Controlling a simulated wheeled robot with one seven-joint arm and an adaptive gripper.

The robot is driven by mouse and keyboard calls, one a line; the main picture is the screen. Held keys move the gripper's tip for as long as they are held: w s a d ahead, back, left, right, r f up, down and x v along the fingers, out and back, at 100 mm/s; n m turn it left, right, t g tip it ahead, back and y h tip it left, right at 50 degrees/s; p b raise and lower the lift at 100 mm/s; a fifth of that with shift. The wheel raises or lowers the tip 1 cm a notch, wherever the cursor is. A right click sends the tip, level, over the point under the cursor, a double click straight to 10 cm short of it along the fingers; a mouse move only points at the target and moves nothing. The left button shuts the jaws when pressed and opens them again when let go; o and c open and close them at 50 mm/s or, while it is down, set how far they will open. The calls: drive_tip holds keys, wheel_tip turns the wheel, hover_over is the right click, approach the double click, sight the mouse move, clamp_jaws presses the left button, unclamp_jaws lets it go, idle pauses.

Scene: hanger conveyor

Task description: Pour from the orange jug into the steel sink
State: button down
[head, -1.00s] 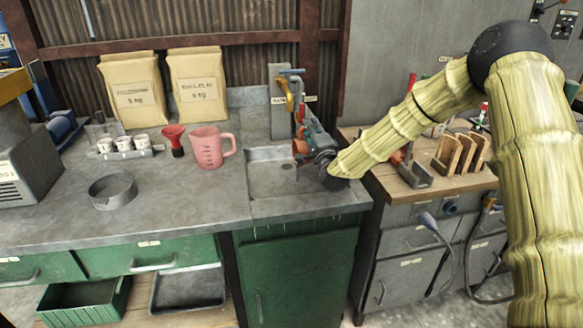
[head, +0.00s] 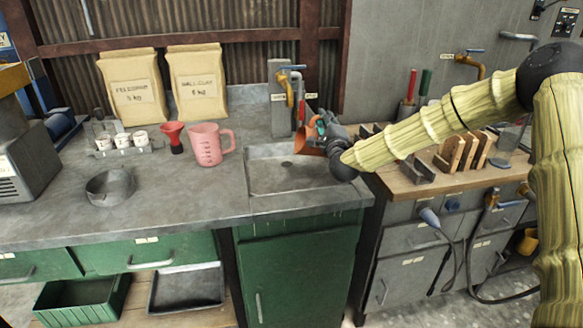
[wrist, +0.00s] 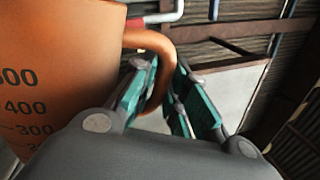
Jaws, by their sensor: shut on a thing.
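The orange jug (wrist: 60,70) fills the left of the wrist view, with black volume marks up to 500 showing. My gripper (wrist: 165,95) is shut on its curved handle (wrist: 155,45). In the head view the jug (head: 306,141) is small and partly hidden by my gripper (head: 322,128). It appears tilted, above the right rear part of the steel sink (head: 285,180). The sink basin is shallow with a dark drain, and looks empty. The inside of the jug is hidden, and no stream shows.
A tap (head: 288,80) stands behind the sink, close to the jug. A pink measuring jug (head: 208,146), a red funnel (head: 173,136) and a grey round dish (head: 110,186) are to the left. A wooden bench (head: 440,175) with racks is to the right. The counter front is clear.

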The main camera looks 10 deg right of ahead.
drive_tip(key=shift+d+r+m, duration=0.1)
drive_tip(key=shift+d+m, duration=0.25)
drive_tip(key=shift+m, duration=0.15)
drive_tip(key=shift+d+f+m+h+b, duration=0.4)
drive_tip(key=shift+m+b, duration=0.3)
drive_tip(key=shift+b, duration=0.1)
drive_tip(key=m+b, duration=0.1)
drive_tip(key=d+m+b, duration=0.1)
drive_tip(key=shift+d+f+m+g+h, duration=0.2)
drive_tip(key=shift+d+m+g+h, duration=0.1)
drive_tip(key=shift+m, duration=0.1)
drive_tip(key=shift+d+r+m+b, duration=0.1)
drive_tip(key=shift+d+m+b, duration=0.2)
drive_tip(key=shift+m+b, duration=0.4)
